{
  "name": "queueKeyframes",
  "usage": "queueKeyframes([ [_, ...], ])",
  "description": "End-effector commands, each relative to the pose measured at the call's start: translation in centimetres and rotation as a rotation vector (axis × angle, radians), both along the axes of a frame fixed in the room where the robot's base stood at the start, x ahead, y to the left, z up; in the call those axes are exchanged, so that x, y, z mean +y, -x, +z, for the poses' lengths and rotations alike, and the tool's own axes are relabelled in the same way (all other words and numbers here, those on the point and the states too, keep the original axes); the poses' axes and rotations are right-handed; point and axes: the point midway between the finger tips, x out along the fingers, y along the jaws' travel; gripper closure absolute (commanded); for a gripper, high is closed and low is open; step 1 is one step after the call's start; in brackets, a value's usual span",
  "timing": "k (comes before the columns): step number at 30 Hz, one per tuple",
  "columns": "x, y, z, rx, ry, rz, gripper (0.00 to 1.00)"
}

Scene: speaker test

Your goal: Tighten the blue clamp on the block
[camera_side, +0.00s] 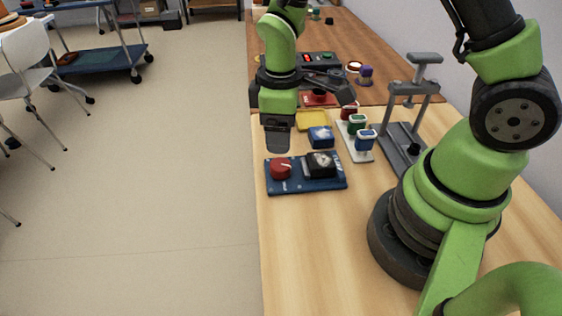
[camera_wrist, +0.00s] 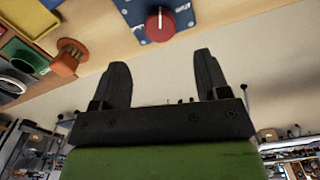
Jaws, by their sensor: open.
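I cannot make out a clamp on a block for certain. A small blue piece with a white-rimmed top (camera_side: 366,139) stands at the near end of a row with a green and a red one. A blue block-like piece (camera_side: 321,137) sits left of that row. My gripper (camera_side: 278,150) is above the left edge of the table, just behind a blue panel (camera_side: 300,184) with a red knob (camera_side: 280,168). In the wrist view my gripper (camera_wrist: 160,62) is open with nothing between its fingers. The red knob (camera_wrist: 159,24) shows beyond the fingertips there.
A black dial box (camera_side: 321,164) sits on the panel. A grey stand with a raised crossbar (camera_side: 415,88) rises right of the row. A yellow tray (camera_side: 311,120) lies behind the blue piece. The wooden table (camera_side: 308,245) is clear in front of the panel.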

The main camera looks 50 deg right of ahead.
Motion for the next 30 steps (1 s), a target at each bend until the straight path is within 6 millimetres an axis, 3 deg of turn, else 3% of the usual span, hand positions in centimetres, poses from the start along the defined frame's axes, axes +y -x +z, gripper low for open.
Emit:
queueKeyframes([
  [13,0.0,0.1,-7.4,0.005,-0.002,-0.005,0.31],
  [18,0.0,0.1,-8.6,0.002,-0.001,-0.006,0.31],
  [27,0.0,0.1,-8.8,0.000,-0.002,-0.006,0.31],
  [30,0.0,0.1,-8.7,0.000,-0.002,-0.006,0.54],
])
